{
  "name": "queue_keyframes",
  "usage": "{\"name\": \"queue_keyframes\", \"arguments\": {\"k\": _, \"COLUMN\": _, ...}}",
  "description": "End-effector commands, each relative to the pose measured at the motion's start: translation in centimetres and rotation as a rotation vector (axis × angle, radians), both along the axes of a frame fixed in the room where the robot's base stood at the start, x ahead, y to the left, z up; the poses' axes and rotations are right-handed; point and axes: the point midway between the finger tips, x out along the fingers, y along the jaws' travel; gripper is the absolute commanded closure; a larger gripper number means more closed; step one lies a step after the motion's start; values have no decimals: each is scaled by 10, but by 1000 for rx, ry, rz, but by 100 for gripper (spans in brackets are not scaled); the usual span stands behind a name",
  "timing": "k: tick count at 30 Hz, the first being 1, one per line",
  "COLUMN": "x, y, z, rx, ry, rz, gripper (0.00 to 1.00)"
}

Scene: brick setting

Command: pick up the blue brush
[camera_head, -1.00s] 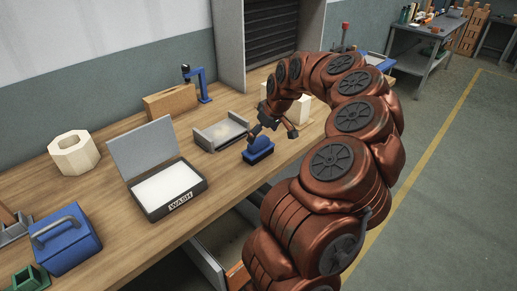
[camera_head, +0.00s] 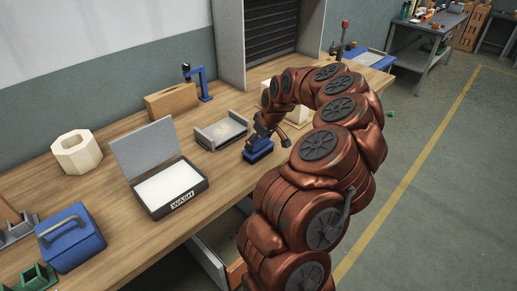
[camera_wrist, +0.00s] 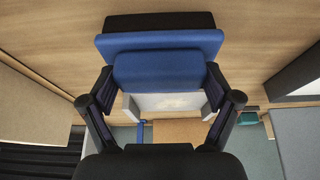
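The blue brush (camera_head: 259,151) lies on the wooden workbench, right of the wash box. In the wrist view, the brush (camera_wrist: 160,43) has a blue body with a dark strip along its far edge and a raised blue handle. My gripper (camera_head: 270,137) is low over the brush. In the wrist view, the two dark fingers of my gripper (camera_wrist: 160,78) stand spread on either side of the handle, with their tips very close to its ends. I cannot tell whether they touch it. My gripper looks open.
The open wash box (camera_head: 168,213) stands left of the brush. A grey tray (camera_head: 222,133) lies just behind it. A cream block (camera_head: 298,109) is behind my arm. A blue toolbox (camera_head: 70,240) and a cream hexagonal ring (camera_head: 77,155) are farther left. Bare bench lies between.

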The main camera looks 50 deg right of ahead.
Motion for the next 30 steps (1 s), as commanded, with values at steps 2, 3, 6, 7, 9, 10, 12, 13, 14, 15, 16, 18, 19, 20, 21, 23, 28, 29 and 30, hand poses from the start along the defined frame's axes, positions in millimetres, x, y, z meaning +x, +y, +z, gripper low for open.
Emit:
{"name": "queue_keyframes", "arguments": {"k": 2, "x": 0, "y": 0, "z": 0, "rx": 0, "ry": 0, "rz": 0, "gripper": 29}}
{"name": "queue_keyframes", "arguments": {"k": 3, "x": 0, "y": 0, "z": 0, "rx": 0, "ry": 0, "rz": 0, "gripper": 33}}
{"name": "queue_keyframes", "arguments": {"k": 6, "x": 0, "y": 0, "z": 0, "rx": 0, "ry": 0, "rz": 0, "gripper": 44}}
{"name": "queue_keyframes", "arguments": {"k": 7, "x": 0, "y": 0, "z": 0, "rx": 0, "ry": 0, "rz": 0, "gripper": 47}}
{"name": "queue_keyframes", "arguments": {"k": 9, "x": 0, "y": 0, "z": 0, "rx": 0, "ry": 0, "rz": 0, "gripper": 52}}
{"name": "queue_keyframes", "arguments": {"k": 10, "x": 0, "y": 0, "z": 0, "rx": 0, "ry": 0, "rz": 0, "gripper": 52}}
{"name": "queue_keyframes", "arguments": {"k": 12, "x": 0, "y": 0, "z": 0, "rx": 0, "ry": 0, "rz": 0, "gripper": 52}}
{"name": "queue_keyframes", "arguments": {"k": 13, "x": 0, "y": 0, "z": 0, "rx": 0, "ry": 0, "rz": 0, "gripper": 52}}
{"name": "queue_keyframes", "arguments": {"k": 14, "x": 0, "y": 0, "z": 0, "rx": 0, "ry": 0, "rz": 0, "gripper": 52}}
{"name": "queue_keyframes", "arguments": {"k": 15, "x": 0, "y": 0, "z": 0, "rx": 0, "ry": 0, "rz": 0, "gripper": 52}}
{"name": "queue_keyframes", "arguments": {"k": 16, "x": 0, "y": 0, "z": 0, "rx": 0, "ry": 0, "rz": 0, "gripper": 53}}
{"name": "queue_keyframes", "arguments": {"k": 18, "x": 0, "y": 0, "z": 2, "rx": 0, "ry": -1, "rz": 0, "gripper": 53}}
{"name": "queue_keyframes", "arguments": {"k": 19, "x": 0, "y": 0, "z": 3, "rx": -1, "ry": -1, "rz": 0, "gripper": 53}}
{"name": "queue_keyframes", "arguments": {"k": 20, "x": 1, "y": 0, "z": 5, "rx": -1, "ry": -2, "rz": 0, "gripper": 53}}
{"name": "queue_keyframes", "arguments": {"k": 21, "x": 1, "y": -1, "z": 7, "rx": -2, "ry": -3, "rz": -1, "gripper": 53}}
{"name": "queue_keyframes", "arguments": {"k": 23, "x": 1, "y": -1, "z": 12, "rx": -4, "ry": -4, "rz": -2, "gripper": 53}}
{"name": "queue_keyframes", "arguments": {"k": 28, "x": 0, "y": -1, "z": 25, "rx": -3, "ry": -4, "rz": -1, "gripper": 53}}
{"name": "queue_keyframes", "arguments": {"k": 29, "x": 0, "y": -1, "z": 28, "rx": -3, "ry": -3, "rz": -1, "gripper": 53}}
{"name": "queue_keyframes", "arguments": {"k": 30, "x": 0, "y": -1, "z": 32, "rx": -3, "ry": -4, "rz": -1, "gripper": 53}}
